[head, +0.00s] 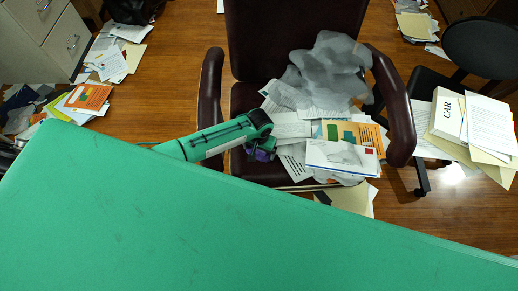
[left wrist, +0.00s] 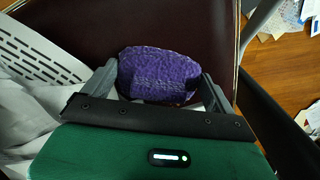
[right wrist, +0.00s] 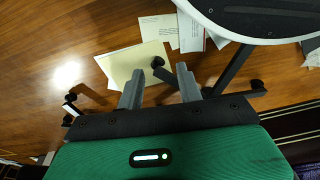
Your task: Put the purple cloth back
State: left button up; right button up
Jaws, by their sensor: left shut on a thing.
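The purple cloth (left wrist: 158,76) is bunched between the two fingers of my left gripper (left wrist: 160,85), over the dark red chair seat. In the head view a small part of the cloth (head: 262,155) shows beside my left gripper (head: 262,145), at the left of the papers on the seat; the rest is hidden by the gripper. My left gripper is shut on the cloth. My right gripper (right wrist: 160,92) shows in the right wrist view with its fingers apart and nothing between them, above the wooden floor. It is not visible in the head view.
The dark red office chair (head: 403,110) has armrests on both sides and a pile of papers and envelopes (head: 340,155) on its seat. A crumpled grey sheet (head: 328,75) tops the pile. A second stack (head: 470,125) stands right. White drawers (head: 45,40) and loose papers lie left.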

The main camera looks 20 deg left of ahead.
aim_at(259, 152)
pick_arm(q)
jog(key=o, duration=0.6)
jog(key=shift+f, duration=0.15)
jog(key=shift+r, duration=0.25)
notch_tip(259, 152, up, 12)
jog(key=shift+f+p, duration=0.1)
jog(key=shift+p, duration=0.8)
pick_arm(e)
jog(key=s+f, duration=0.2)
jog(key=f, duration=0.1)
jog(key=d+f, duration=0.1)
jog(key=shift+s+f, duration=0.35)
jog(key=shift+s, duration=0.05)
jog(key=shift+s, duration=0.1)
